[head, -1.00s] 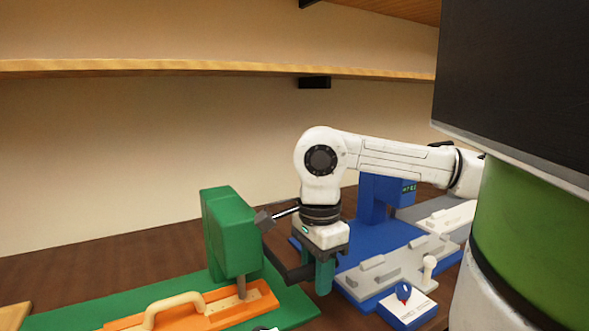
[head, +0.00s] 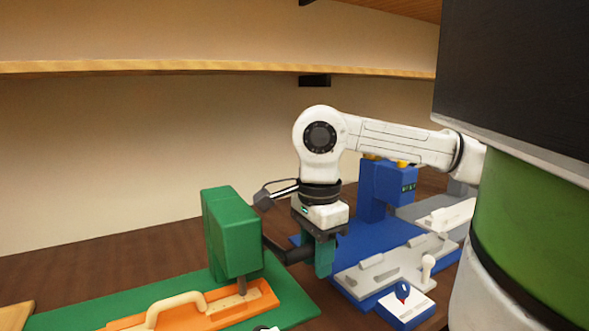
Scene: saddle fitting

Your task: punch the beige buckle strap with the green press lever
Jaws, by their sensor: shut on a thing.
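The green press (head: 232,235) stands at the left centre, with its grey punch pin (head: 242,285) pointing down. Its dark lever (head: 290,254) sticks out to the right. My gripper (head: 323,262), with green fingers, is shut on the lever's outer end; the fingers partly hide the grip. A beige strap (head: 228,303) with small holes lies in the orange holder (head: 262,302) below the press. The pin's tip is at or just above the strap; I cannot tell if they touch. A pale arched handle (head: 172,306) rises from the holder.
The green base board (head: 100,304) carries the press. To the right are a blue press (head: 388,190), a grey fixture (head: 385,268) and a small blue-dial box (head: 405,306). A shelf (head: 200,66) runs along the wall above.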

